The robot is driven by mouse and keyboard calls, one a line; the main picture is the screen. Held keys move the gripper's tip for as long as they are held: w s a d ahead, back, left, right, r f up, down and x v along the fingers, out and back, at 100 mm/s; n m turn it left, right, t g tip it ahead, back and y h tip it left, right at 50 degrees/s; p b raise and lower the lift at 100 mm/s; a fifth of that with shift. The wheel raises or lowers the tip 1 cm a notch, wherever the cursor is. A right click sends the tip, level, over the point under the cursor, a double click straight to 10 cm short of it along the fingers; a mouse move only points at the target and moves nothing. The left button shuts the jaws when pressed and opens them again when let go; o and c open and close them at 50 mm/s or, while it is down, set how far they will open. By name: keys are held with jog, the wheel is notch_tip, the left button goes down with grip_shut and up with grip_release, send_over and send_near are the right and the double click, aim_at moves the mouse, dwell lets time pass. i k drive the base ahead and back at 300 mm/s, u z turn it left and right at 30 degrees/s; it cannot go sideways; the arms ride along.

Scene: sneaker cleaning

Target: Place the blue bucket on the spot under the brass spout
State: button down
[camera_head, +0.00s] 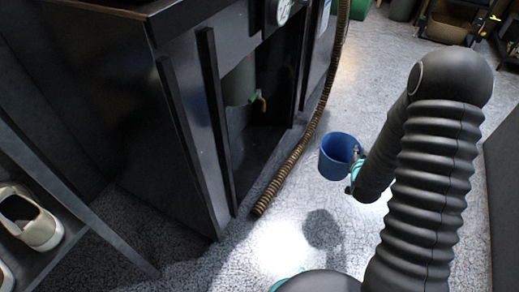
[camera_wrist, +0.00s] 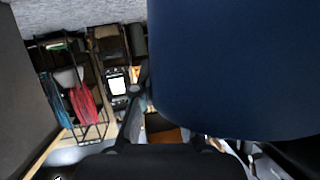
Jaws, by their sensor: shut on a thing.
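The blue bucket (camera_head: 335,160) hangs upright in the air in the middle of the head view, its shadow on the floor below it. My gripper (camera_head: 356,163) is shut on its right side, on the rim or wall; the exact contact is hard to see. In the wrist view the bucket (camera_wrist: 235,70) fills the upper right and hides much of the scene, with my gripper (camera_wrist: 150,120) dark below it. The brass spout (camera_head: 262,102) sticks out of a green-grey tank (camera_head: 240,82) in a dark cabinet recess, left of the bucket. The spot under it is in shadow.
A brown ribbed hose (camera_head: 292,165) hangs down to the floor between bucket and recess. The black cabinet (camera_head: 188,140) has upright posts beside the opening. A shelf with a sneaker (camera_head: 42,230) stands at lower left. Speckled floor around the bucket is clear.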

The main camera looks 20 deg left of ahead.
aim_at(260, 138)
jog(key=k, duration=0.25)
jog(key=u, duration=0.75)
jog(key=i, duration=1)
